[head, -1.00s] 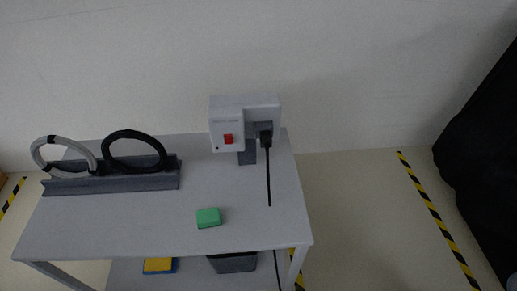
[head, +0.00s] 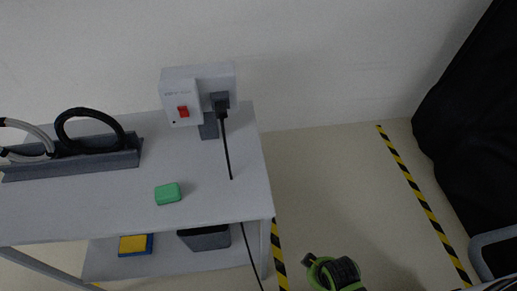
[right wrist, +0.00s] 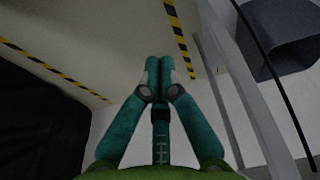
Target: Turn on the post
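The post (head: 209,128) is a short grey stand at the back right of the cart top, carrying a white box (head: 181,90). A red rocker switch (head: 183,111) sits on the box's front, with a small dark dot below it. A black plug (head: 220,102) is in the box's right part, its cable hanging down. My right gripper (right wrist: 160,63) has its two teal fingers together at the tips, with nothing seen between them. In the head view, part of my right arm shows low, right of the cart and well apart from the switch. My left gripper is out of view.
The grey cart top (head: 100,213) holds a green block (head: 168,193) and a rail with coiled hoses (head: 75,169) at left. A dark bin (head: 205,239) and a yellow-blue sponge (head: 135,245) are on the lower shelf. Striped tape (head: 410,180) marks open floor at right.

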